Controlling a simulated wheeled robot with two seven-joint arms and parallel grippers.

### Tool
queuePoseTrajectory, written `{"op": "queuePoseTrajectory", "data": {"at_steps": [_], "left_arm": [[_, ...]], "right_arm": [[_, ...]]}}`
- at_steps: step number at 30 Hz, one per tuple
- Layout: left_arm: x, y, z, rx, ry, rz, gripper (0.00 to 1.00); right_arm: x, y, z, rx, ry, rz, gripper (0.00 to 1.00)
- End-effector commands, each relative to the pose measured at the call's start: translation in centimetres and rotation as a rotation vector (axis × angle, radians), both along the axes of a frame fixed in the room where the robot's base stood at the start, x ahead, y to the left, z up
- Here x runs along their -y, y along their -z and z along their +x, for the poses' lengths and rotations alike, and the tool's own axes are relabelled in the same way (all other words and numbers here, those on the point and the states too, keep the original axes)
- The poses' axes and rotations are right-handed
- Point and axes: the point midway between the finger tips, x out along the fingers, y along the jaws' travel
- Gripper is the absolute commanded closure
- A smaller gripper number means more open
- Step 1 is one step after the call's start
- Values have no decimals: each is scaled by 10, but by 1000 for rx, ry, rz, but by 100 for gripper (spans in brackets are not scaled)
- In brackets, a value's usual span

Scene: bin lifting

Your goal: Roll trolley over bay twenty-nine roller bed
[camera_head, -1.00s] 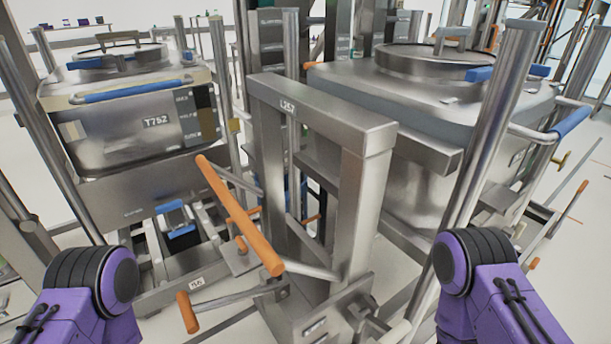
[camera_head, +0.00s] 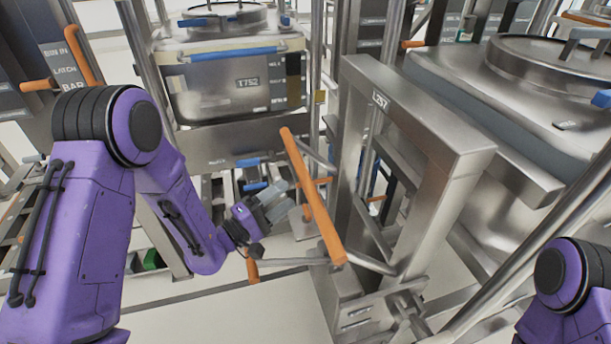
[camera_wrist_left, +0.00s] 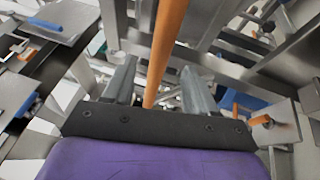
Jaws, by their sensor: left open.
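A steel lift frame labelled L257 (camera_head: 425,125) stands right of centre. Its orange push bar (camera_head: 312,195) slants across the middle of the head view. My left gripper (camera_head: 277,200) is open just left of this bar. In the left wrist view the orange bar (camera_wrist_left: 165,45) runs between the two spread fingers (camera_wrist_left: 158,82); I cannot tell whether they touch it. A steel bin labelled T752 (camera_head: 235,85) with a blue handle sits on a stand at the back. Only part of my right arm shows at the lower right; its gripper is out of view.
A large lidded steel bin (camera_head: 500,90) fills the right side. An orange-handled rack with signs (camera_head: 65,60) stands at the far left. Steel posts rise between the bins. Pale floor (camera_head: 215,315) is open at the front centre.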

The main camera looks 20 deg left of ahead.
Motion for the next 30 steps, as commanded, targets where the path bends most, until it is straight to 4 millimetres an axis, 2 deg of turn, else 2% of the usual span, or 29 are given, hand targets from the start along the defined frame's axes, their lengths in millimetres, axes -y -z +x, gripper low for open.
{"op": "queuePoseTrajectory", "data": {"at_steps": [1, 9, 13, 20, 21, 26, 30], "left_arm": [[7, -7, 10, 1, 4, 5, 43], [35, -14, 54, 0, 0, 6, 43], [41, -14, 63, -1, -1, 5, 43], [42, -13, 64, -2, -2, 4, 43], [42, -13, 64, -2, -2, 4, 46], [42, -13, 64, -2, -2, 4, 99], [40, -13, 64, -2, -3, 4, 100]], "right_arm": [[0, -10, 0, 0, 0, 0, 57], [0, -27, 0, 0, 0, 0, 57], [0, -29, 0, 0, 0, 0, 57], [0, -28, 0, 0, 0, 0, 57], [0, -28, 0, 0, 0, 0, 57], [0, -28, 0, 0, 0, 0, 57], [0, -28, 0, 0, 0, 0, 57]]}}
